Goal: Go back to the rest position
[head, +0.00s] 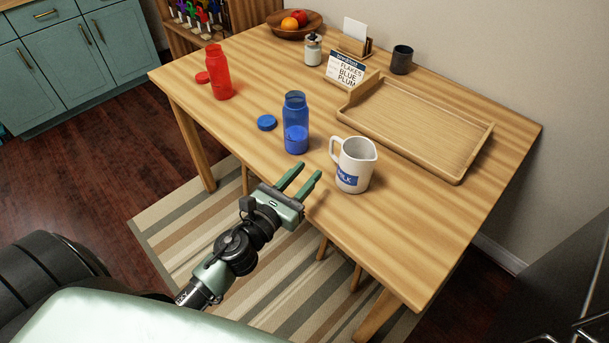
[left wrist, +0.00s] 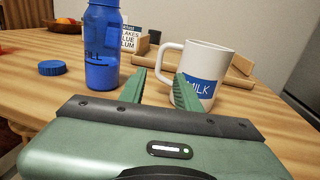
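My left gripper (head: 298,183) is open and empty at the table's front edge, with its two green fingers apart. It also shows in the left wrist view (left wrist: 158,88), where the fingers point toward the gap between the blue bottle and the milk jug. The blue bottle (head: 296,124) stands upright and uncapped on the table, with darker blue contents in its lower part. The white milk jug (head: 355,168) stands upright to the right of it, with a blue label. Neither is held. My right gripper is not in view.
The wooden table (head: 430,240) also holds a red bottle (head: 218,72), a red cap (head: 202,77), a blue cap (head: 266,123), a wooden tray (head: 458,178), a sign (head: 345,70), a dark cup (head: 401,60) and a fruit bowl (head: 290,33). The table's front right is clear.

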